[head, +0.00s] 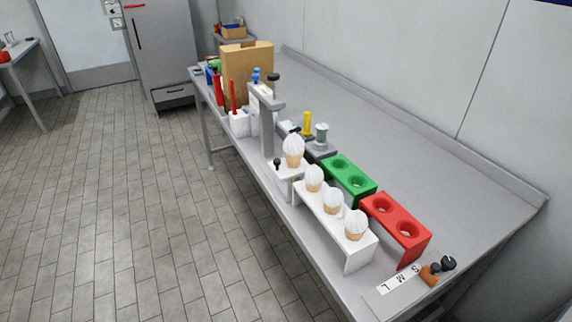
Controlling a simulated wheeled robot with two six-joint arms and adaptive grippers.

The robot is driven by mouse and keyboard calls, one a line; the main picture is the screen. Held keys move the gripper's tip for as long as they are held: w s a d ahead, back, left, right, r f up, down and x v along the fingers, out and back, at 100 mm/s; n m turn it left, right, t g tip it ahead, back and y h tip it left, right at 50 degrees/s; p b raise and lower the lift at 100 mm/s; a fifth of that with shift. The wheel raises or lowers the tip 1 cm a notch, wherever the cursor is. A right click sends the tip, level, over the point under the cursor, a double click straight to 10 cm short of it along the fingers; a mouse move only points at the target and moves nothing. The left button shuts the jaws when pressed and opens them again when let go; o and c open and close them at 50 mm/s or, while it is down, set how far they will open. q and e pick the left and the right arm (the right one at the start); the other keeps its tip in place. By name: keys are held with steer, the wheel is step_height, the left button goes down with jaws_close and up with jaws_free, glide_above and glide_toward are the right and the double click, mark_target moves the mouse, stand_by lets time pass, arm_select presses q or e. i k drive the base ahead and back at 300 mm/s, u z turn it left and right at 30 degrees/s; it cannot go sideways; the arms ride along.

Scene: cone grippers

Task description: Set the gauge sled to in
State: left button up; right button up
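A grey upright stand (266,118) with a black knob on top rises from the table's front edge. In front of it sits a small white platform (287,171) with a black knob (277,162) at its left side; this looks like the gauge sled, though I cannot be sure. A white-topped cone (293,151) stands upright on it. The platform appears to stick out in front of the stand rather than lie under it. Neither of my grippers is in view.
A white rack (357,261) holds several white-topped cones. Green (366,186) and red (384,214) racks have empty holes. An S-M-L strip (399,279) with an orange slider (430,275) lies at the near end. A cardboard box (247,68) stands behind. The table's right side is clear.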

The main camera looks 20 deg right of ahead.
mark_target(282, 173)
steer(key=k, duration=1.25)
steer(key=u, duration=0.65)
steer(key=i, duration=1.3)
steer(key=z, duration=0.3)
